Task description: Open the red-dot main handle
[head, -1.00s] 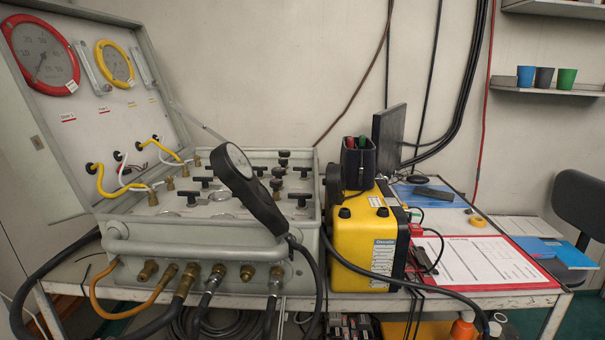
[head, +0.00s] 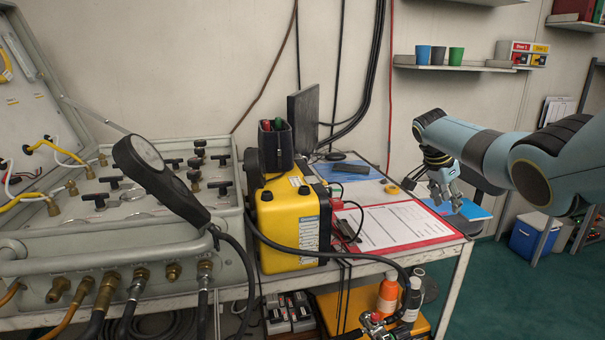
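The grey air panel case (head: 130,240) stands open at the left of the table. Several black T-shaped handles (head: 95,200) and knobs sit on its top face. I cannot make out a red dot on any of them, so I cannot tell which is the main handle. A black round-headed handheld gauge (head: 165,180) stands in front of the panel and hides part of it. My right gripper (head: 447,204) hangs over the right end of the table, well away from the panel, fingers down and apart, with nothing between them. My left gripper is not in view.
A yellow box (head: 285,225) with a black pouch of pens (head: 275,142) stands right of the panel. A red-edged clipboard (head: 395,228) lies beside it. Hoses (head: 125,315) hang along the table front. A shelf with cups (head: 456,56) is on the wall.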

